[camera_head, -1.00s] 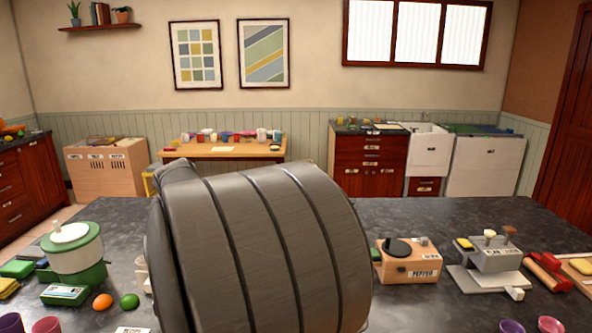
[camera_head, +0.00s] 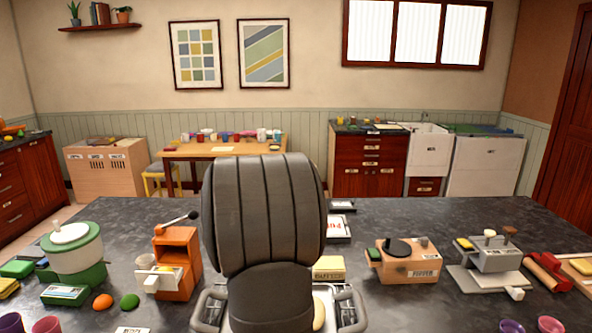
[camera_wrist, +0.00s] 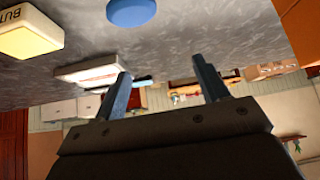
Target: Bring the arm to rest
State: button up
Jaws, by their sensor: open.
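My arm rises upright in the middle of the head view, its dark ribbed link facing the camera. My gripper is hidden behind it there. In the wrist view my gripper (camera_wrist: 161,66) shows two fingers spread apart with nothing between them, so it is open and empty. That view is upside down, with the grey countertop (camera_wrist: 200,25) at the top. The fingers look apart from every object in view.
An orange press (camera_head: 178,262) stands left of my arm. A yellow butter block (camera_head: 329,268) and a white labelled box (camera_head: 338,228) lie close on its right. A wooden pepper box (camera_head: 406,262) stands farther right. The green-and-white pot (camera_head: 75,250) is at far left.

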jog(key=shift+m+h, duration=0.4)
jog(key=shift+m, duration=0.2)
jog(key=w+d+f, duration=0.1)
jog(key=d+f, duration=0.1)
jog(key=d, duration=0.2)
jog(key=w+d+f, duration=0.2)
jog(key=d+f, duration=0.1)
jog(key=w+d+f, duration=0.1)
jog(key=d+f, duration=0.2)
jog(key=d, duration=0.1)
jog(key=shift+w+d+f, duration=0.1)
jog(key=shift+w+d, duration=0.2)
jog(key=shift+d, duration=0.05)
jog(key=shift+s+d+r, duration=0.3)
jog(key=shift+d+r, duration=0.25)
jog(key=shift+r, duration=0.15)
jog(key=shift+s+d+r+m, duration=0.1)
jog(key=shift+d+r+m, duration=0.1)
jog(key=shift+d+m, duration=0.1)
